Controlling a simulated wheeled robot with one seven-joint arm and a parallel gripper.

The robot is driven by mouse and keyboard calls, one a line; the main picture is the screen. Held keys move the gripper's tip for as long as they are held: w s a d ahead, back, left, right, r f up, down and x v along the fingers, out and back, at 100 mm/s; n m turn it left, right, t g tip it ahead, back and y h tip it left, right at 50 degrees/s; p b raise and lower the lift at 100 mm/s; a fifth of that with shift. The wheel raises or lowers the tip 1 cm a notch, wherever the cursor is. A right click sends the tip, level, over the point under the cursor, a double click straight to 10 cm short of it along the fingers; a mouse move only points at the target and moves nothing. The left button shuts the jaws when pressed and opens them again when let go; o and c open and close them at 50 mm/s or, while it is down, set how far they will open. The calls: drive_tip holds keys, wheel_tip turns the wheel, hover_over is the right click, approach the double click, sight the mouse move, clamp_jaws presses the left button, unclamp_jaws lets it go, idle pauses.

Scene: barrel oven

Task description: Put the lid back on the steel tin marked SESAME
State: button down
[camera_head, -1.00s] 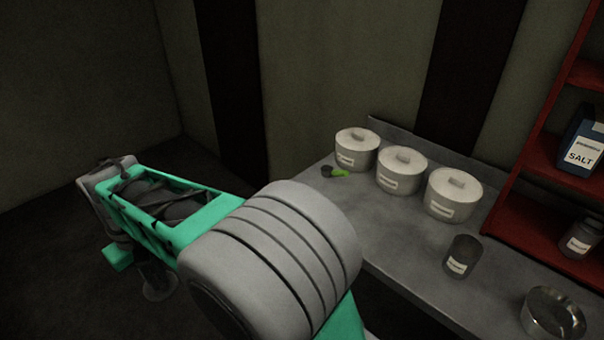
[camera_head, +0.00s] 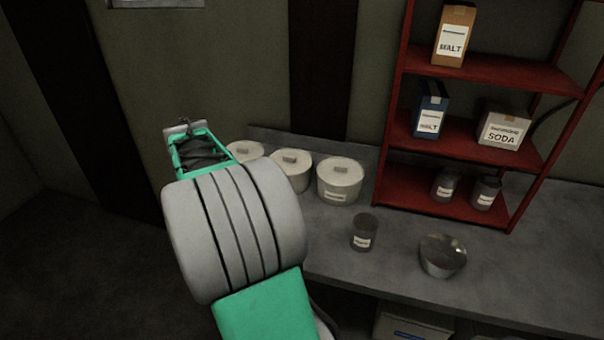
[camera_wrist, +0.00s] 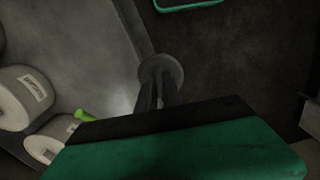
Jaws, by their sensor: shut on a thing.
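In the wrist view my gripper (camera_wrist: 158,92) is shut on a round grey disc (camera_wrist: 170,68), which looks like the lid. It is held clear of the counter, over dark floor. In the head view my own arm hides the gripper and the lid. A dark steel tin (camera_head: 363,235) stands upright on the counter, open at the top. Its small label is too blurred to read for certain. My gripper is off to the left of this tin, apart from it.
Several white lidded pots (camera_head: 340,181) stand along the back of the counter (camera_head: 500,285). A round metal pan (camera_head: 442,262) is right of the open tin. The red shelf (camera_head: 515,75) holds boxes and two small tins (camera_head: 445,184). A green-handled thing (camera_wrist: 85,116) lies near the pots.

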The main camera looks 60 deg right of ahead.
drive_tip(key=s+d+r+p, duration=0.3)
drive_tip(key=s+d, duration=0.7)
drive_tip(key=d, duration=0.1)
drive_tip(key=s+d+r+p, duration=0.2)
drive_tip(key=s+d+p, duration=0.2)
drive_tip(key=s+d, duration=0.6)
drive_tip(key=s+d+r+n+p, duration=0.1)
drive_tip(key=s+d, duration=0.3)
drive_tip(key=s, duration=0.7)
wheel_tip(320, 180, down, 6)
drive_tip(key=b, duration=0.3)
drive_tip(key=shift+w+f+b, duration=0.15)
drive_tip(key=shift+f+b, duration=0.05)
drive_tip(key=shift+b, duration=0.2)
drive_tip(key=shift+d, duration=0.1)
drive_tip(key=shift+f, duration=0.15)
drive_tip(key=c, duration=1.4)
unclamp_jaws()
drive_tip(key=shift+c, duration=0.2)
